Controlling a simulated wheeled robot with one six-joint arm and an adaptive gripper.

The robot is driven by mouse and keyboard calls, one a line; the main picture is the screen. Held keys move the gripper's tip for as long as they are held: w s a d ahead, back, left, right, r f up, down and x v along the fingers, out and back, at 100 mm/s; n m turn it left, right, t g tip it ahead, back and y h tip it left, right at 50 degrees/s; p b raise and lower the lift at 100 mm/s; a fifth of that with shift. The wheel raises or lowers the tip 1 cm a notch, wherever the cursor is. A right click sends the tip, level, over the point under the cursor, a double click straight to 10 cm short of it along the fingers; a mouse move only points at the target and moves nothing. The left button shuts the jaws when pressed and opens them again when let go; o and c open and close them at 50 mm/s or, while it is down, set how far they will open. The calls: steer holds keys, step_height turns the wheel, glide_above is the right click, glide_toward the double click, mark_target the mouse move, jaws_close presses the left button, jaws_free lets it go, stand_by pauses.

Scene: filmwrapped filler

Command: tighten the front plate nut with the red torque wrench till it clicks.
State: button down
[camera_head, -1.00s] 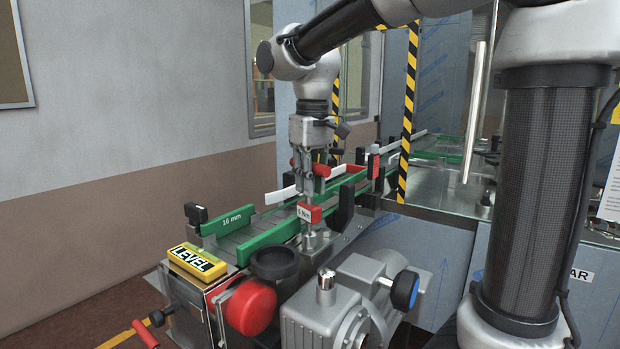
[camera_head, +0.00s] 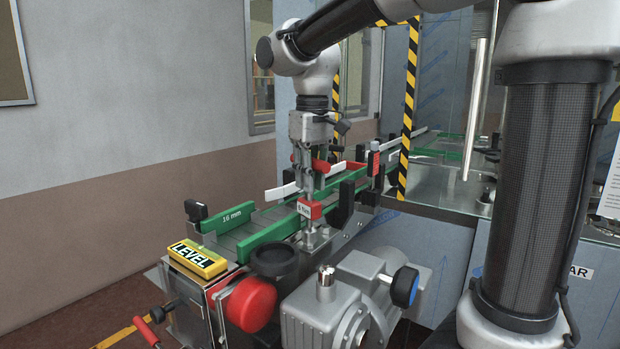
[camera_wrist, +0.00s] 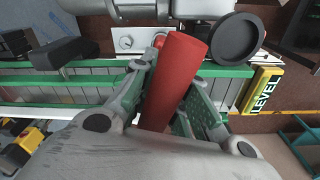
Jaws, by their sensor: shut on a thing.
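The red torque wrench shows in the head view as a red block with a white "Nm" label (camera_head: 309,209), upright over the conveyor's near side. Its thick red handle (camera_wrist: 176,80) fills the middle of the wrist view. My gripper (camera_head: 311,185) points down from above, shut on the wrench; in the wrist view its fingers lie on both sides of the handle. The wrench's lower end reaches down to a metal fitting (camera_head: 314,238) beside the green rail. I cannot make out the front plate nut itself, nor whether the socket sits on it.
A yellow LEVEL block (camera_head: 197,260) sits at the conveyor's near end. A red knob (camera_head: 250,306), a black round cup (camera_head: 275,262) and a grey motor (camera_head: 345,305) crowd the front. Green guide rails (camera_head: 270,240) run alongside. A striped post (camera_head: 408,110) stands behind to the right.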

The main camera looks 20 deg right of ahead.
steer(key=shift+r+m, duration=0.1)
steer(key=shift+m, duration=0.4)
steer(key=shift+f, duration=0.2)
steer(key=n, duration=0.4)
steer(key=shift+r, duration=0.15)
steer(key=shift+f, duration=0.5)
steer(key=m, duration=0.3)
stand_by(0.4)
